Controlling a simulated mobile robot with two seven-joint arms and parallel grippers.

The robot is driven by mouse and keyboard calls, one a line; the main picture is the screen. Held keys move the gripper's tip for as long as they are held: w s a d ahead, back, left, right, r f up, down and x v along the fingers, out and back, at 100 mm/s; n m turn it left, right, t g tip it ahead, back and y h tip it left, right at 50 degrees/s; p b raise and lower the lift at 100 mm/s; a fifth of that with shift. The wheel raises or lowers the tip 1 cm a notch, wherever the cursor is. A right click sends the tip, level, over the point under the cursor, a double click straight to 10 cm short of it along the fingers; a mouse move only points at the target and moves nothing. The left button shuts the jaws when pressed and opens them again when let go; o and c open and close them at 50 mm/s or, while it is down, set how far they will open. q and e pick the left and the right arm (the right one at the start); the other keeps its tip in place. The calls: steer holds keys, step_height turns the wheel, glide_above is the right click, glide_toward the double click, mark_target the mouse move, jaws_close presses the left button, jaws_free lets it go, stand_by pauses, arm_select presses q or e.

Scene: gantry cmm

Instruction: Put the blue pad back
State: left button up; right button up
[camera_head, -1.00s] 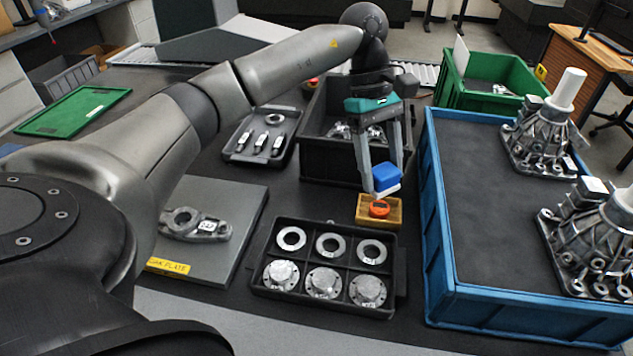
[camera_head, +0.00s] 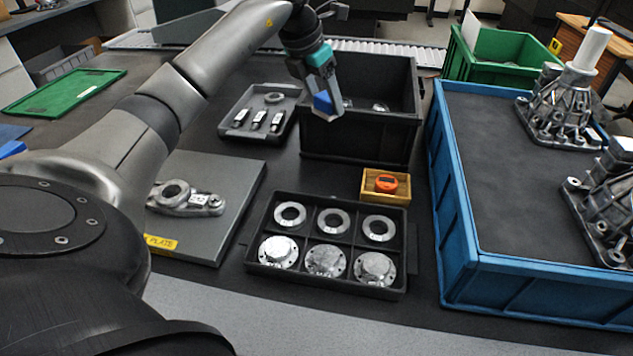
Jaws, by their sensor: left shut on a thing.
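The blue pad (camera_head: 322,103) is a small blue block held between the fingertips of my left gripper (camera_head: 325,100). The gripper is shut on it and points down, with the pad in front of the left side of the black bin (camera_head: 355,145) in the picture. The pad appears raised above the bench; its exact height is unclear. A small yellow box (camera_head: 370,198) with an orange round item (camera_head: 386,184) in it stands in front of the bin. My right gripper is not in view.
A black tray (camera_head: 322,284) of rings and flanges lies at the front. A grey plate (camera_head: 225,235) with a metal part is to its left. A blue crate (camera_head: 470,270) with castings stands right, a green bin (camera_head: 490,67) behind. A blue flat item (camera_head: 12,132) lies far left.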

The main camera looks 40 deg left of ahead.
arm_select(q)
steer(key=shift+a+f+n+y+b, duration=0.25)
steer(key=shift+a+n+y+b, duration=0.05)
steer(key=shift+a+n, duration=0.75)
steer(key=shift+a, duration=0.25)
step_height(320, 180, down, 15)
steer(key=b, duration=0.6)
steer(key=shift+f, duration=0.1)
steer(key=shift+f+b, duration=0.9)
steer(key=shift+f, duration=1.5)
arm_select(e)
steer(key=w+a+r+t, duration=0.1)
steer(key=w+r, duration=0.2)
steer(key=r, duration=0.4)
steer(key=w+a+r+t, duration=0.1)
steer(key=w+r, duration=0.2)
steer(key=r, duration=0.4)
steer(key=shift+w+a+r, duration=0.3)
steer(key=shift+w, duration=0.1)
arm_select(q)
steer(key=shift+f, duration=0.15)
steer(key=o, duration=1.2)
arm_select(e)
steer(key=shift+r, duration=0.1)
